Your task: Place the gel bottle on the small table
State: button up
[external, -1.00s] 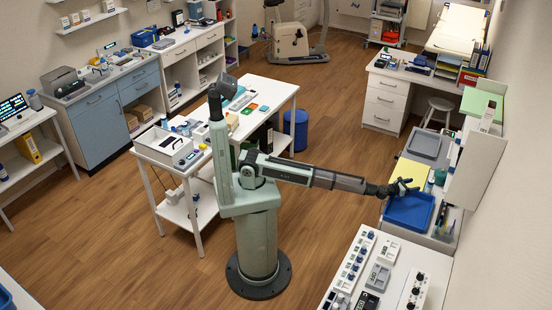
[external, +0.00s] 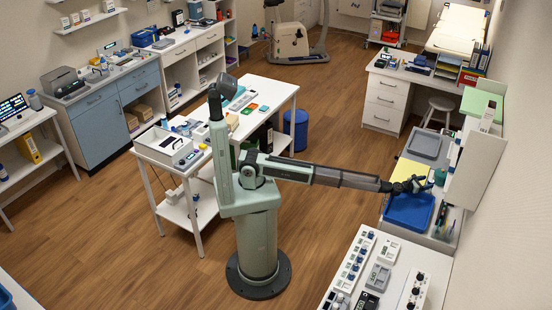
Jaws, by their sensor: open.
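My gripper (external: 424,183) is at the right, low over the counter along the right wall, with its fingers apart. A small blue item (external: 440,177) stands right at its fingertips; it may be the gel bottle, but it is too small to be sure. I cannot tell whether the fingers touch it. A white table (external: 208,213) with a lower shelf stands left of my base, joined by a longer white table (external: 283,92) behind; I cannot tell which is the small table.
A blue tray (external: 408,211) lies on the counter just below my gripper, with a yellow sheet (external: 405,171) and a grey tray (external: 424,145) behind. A white cabinet (external: 478,165) rises close on the right. Open wood floor lies between counter and tables.

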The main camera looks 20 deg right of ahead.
aim_at(429, 182)
jog(key=d, duration=0.4)
jog(key=shift+d, duration=0.2)
